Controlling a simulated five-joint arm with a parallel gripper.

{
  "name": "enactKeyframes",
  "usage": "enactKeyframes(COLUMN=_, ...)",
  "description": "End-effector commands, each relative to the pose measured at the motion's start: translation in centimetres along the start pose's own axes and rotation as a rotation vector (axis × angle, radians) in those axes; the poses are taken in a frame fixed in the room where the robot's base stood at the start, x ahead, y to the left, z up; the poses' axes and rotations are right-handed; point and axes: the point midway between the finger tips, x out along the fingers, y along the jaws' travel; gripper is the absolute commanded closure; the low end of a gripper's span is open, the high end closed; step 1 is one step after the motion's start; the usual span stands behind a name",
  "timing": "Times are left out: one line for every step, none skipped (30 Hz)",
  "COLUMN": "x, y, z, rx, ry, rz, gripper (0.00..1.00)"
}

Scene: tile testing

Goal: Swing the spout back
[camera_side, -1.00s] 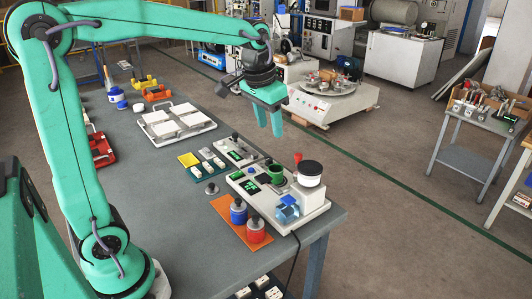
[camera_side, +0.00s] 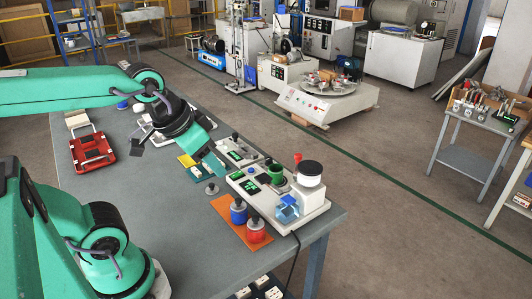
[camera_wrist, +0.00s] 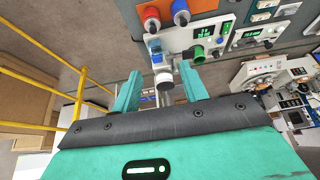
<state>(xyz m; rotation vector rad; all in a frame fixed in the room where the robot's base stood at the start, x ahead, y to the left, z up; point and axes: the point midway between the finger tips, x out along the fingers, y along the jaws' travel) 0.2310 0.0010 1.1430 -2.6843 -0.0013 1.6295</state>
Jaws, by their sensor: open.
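The white machine (camera_side: 262,203) with green displays stands near the table's right corner. A white cylinder with a black top (camera_side: 309,172) rises from its right end. A light-blue angled piece (camera_side: 287,211) sits in front of the cylinder and may be the spout; I cannot tell for sure. A green cup (camera_side: 276,172) stands left of the cylinder. My gripper (camera_side: 214,163) is above the table, left of the machine. In the wrist view my gripper (camera_wrist: 158,82) has its fingers apart and empty, with the white cylinder (camera_wrist: 163,78) showing beyond the gap and the blue piece (camera_wrist: 154,46) further up.
A blue-bodied bottle (camera_side: 238,212) and a red one (camera_side: 256,231) stand on an orange mat (camera_side: 228,209) before the machine. A smaller display unit (camera_side: 236,152) stands behind. A red case (camera_side: 92,152) lies at the left. The front middle of the table is clear.

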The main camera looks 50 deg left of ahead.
Motion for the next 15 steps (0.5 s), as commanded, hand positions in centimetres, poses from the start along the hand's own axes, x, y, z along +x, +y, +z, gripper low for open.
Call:
enactKeyframes(x=0.02, y=0.04, z=0.37, rx=0.000, ry=0.006, rz=0.001, gripper=0.56)
enactKeyframes(x=0.03, y=0.06, z=0.51, rx=0.000, ry=0.009, rz=0.001, gripper=0.56)
enactKeyframes(x=0.05, y=0.07, z=0.66, rx=0.000, ry=0.011, rz=0.001, gripper=0.56)
enactKeyframes(x=0.08, y=0.08, z=0.75, rx=0.000, ry=0.012, rz=0.002, gripper=0.56)
enactKeyframes(x=0.09, y=0.08, z=0.81, rx=0.000, ry=0.012, rz=0.002, gripper=0.56)
enactKeyframes(x=0.11, y=0.08, z=0.85, rx=-0.001, ry=0.012, rz=0.002, gripper=0.56)
enactKeyframes(x=0.11, y=0.08, z=0.86, rx=-0.001, ry=0.012, rz=0.002, gripper=0.57)
enactKeyframes(x=0.11, y=0.08, z=0.85, rx=-0.001, ry=0.012, rz=0.002, gripper=0.57)
enactKeyframes(x=0.11, y=0.08, z=0.82, rx=-0.001, ry=0.012, rz=0.002, gripper=0.57)
enactKeyframes(x=0.12, y=0.07, z=0.78, rx=-0.001, ry=0.012, rz=0.001, gripper=0.57)
enactKeyframes(x=0.12, y=0.06, z=0.71, rx=-0.001, ry=0.012, rz=0.001, gripper=0.57)
enactKeyframes(x=0.12, y=0.05, z=0.57, rx=-0.001, ry=0.011, rz=0.001, gripper=0.57)
enactKeyframes(x=0.13, y=0.03, z=0.42, rx=-0.001, ry=0.011, rz=0.001, gripper=0.57)
enactKeyframes(x=0.15, y=0.01, z=0.24, rx=-0.001, ry=0.010, rz=0.000, gripper=0.57)
enactKeyframes(x=0.20, y=-0.03, z=-0.04, rx=-0.001, ry=0.007, rz=-0.001, gripper=0.57)
